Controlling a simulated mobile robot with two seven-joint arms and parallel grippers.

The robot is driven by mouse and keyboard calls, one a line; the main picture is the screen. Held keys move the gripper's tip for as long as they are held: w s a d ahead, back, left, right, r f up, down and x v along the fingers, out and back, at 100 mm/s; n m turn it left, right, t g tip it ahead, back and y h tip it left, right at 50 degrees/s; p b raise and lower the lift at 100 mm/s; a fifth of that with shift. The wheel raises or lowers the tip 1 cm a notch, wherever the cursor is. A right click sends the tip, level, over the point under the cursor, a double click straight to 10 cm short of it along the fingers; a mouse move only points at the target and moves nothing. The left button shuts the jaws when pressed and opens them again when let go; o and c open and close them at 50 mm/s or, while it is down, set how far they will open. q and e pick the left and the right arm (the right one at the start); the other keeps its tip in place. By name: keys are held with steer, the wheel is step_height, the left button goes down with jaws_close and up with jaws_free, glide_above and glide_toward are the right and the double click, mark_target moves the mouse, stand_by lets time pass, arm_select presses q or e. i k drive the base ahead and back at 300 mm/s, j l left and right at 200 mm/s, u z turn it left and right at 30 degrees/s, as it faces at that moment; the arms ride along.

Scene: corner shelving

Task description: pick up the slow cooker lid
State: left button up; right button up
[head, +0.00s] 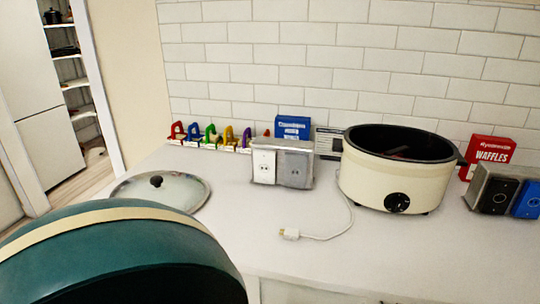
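The slow cooker lid (183,192) lies flat on the white counter at the left, a glassy disc with a metal rim and a dark knob (156,181) facing up. Its near edge is partly hidden by my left arm, a large teal shape with a cream band at the lower left. The cream slow cooker (370,178) stands uncovered at the right, with a dark inside and a black dial on its front. Neither of my grippers is in view.
A metal-sided outlet box (295,166) stands between lid and cooker. A white cable (325,236) lies in front of them. Several coloured padlocks (211,134) and a blue box (292,127) line the wall. A red waffles box (492,152) is right. The counter (240,228) is clear right of the lid.

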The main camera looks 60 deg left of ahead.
mark_target(186, 191)
steer(key=u, duration=2.55)
